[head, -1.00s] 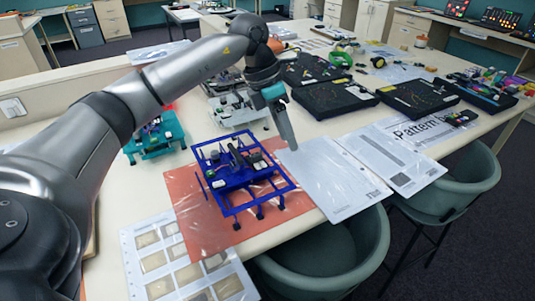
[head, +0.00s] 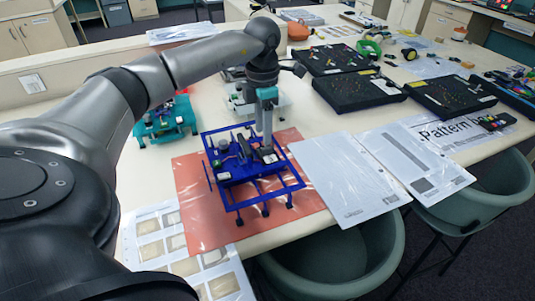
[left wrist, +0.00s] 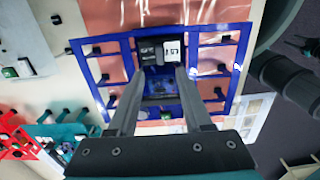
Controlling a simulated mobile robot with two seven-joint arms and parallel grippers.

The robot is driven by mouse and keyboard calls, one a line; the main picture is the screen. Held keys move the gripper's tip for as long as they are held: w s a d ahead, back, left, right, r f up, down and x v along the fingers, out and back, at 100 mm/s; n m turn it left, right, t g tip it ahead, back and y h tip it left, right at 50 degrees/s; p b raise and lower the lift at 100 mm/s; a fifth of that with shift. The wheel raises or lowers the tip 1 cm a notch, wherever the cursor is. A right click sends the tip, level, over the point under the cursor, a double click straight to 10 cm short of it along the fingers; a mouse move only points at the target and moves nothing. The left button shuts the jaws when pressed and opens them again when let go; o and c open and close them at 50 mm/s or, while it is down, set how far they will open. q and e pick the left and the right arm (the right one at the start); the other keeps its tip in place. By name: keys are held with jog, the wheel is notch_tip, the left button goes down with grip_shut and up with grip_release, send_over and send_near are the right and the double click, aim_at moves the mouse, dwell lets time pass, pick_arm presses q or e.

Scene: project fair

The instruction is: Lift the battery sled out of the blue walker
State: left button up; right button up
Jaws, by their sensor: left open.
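The blue walker (head: 238,194) is an open blue frame with several legs, standing on an orange-red mat (head: 192,215). It also shows in the left wrist view (left wrist: 237,60). A black block with a white label, apparently the battery sled (left wrist: 160,48), sits in the middle of the walker. In the head view the sled (head: 269,157) is partly hidden by the fingers. My left gripper (head: 264,140) points down over the walker, open. In the left wrist view its fingers (left wrist: 160,74) are apart on either side of the near end of the sled; contact cannot be told. My right gripper is not in view.
A teal walker (head: 165,122) stands to the left and a white one (head: 243,101) behind. Black boards (head: 360,90) lie at the back right. Papers (head: 352,180) lie to the right, and chairs (head: 335,260) stand at the table's front edge.

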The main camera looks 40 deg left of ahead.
aim_at(266, 148)
pick_arm(q)
jog(key=shift+w+d+f, duration=0.1)
jog(key=shift+f, duration=1.3)
jog(key=shift+w+d+f, duration=0.1)
jog(key=shift+f, duration=1.25)
jog(key=shift+c, duration=0.4)
grip_shut()
jog(key=shift+r, duration=0.1)
